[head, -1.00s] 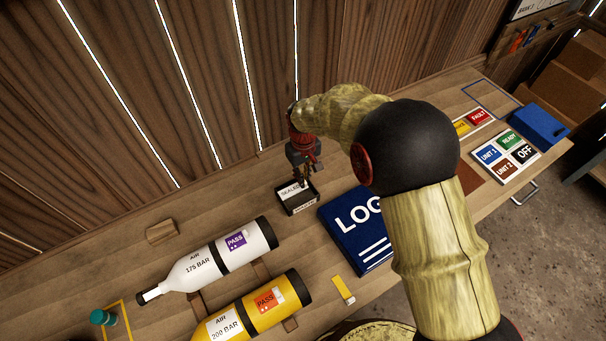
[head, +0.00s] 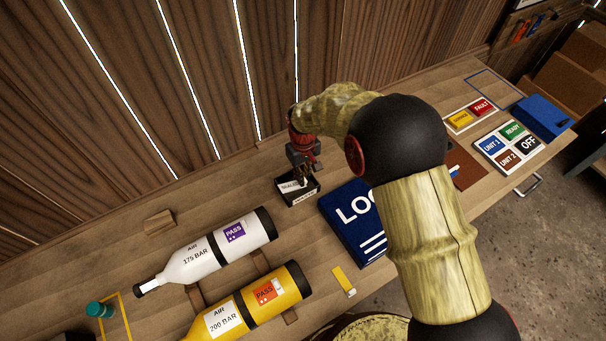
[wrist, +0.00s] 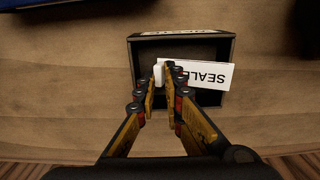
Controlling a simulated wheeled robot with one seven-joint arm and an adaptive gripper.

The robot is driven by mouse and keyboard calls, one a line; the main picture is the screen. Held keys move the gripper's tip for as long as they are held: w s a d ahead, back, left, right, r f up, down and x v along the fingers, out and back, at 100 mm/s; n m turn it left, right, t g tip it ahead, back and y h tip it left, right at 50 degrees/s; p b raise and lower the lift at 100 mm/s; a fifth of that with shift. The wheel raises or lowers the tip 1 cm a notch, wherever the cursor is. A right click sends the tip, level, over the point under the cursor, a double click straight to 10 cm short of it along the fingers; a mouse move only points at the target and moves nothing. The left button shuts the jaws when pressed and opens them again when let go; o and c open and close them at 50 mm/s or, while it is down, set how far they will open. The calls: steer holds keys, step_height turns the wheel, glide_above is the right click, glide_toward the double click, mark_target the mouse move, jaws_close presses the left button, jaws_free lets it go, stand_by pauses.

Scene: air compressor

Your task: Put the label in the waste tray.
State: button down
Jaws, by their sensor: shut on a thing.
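The label is a white strip (wrist: 211,75) with black letters that read "SEALE", the rest being hidden behind a finger. My gripper (wrist: 163,76) is shut on it, and a small white end shows between the fingertips. The waste tray is a black open box (wrist: 225,99) under the label in the wrist view. The label lies across the tray's opening and its right end reaches the right wall. I cannot tell whether it touches the tray. In the head view my gripper (head: 304,172) points down into the tray (head: 300,199), with the label (head: 289,187) at its left.
A blue log book (head: 342,214) lies just right of the tray. A white bottle (head: 205,255) and a yellow bottle (head: 250,310) lie in front at left. A small wooden block (head: 159,222) stands left of the tray. Bare bench surrounds the tray's left side.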

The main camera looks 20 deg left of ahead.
stand_by(0.3)
steer(key=c, duration=1.9)
jaws_free()
steer(key=shift+o, duration=0.4)
step_height(320, 180, up, 12)
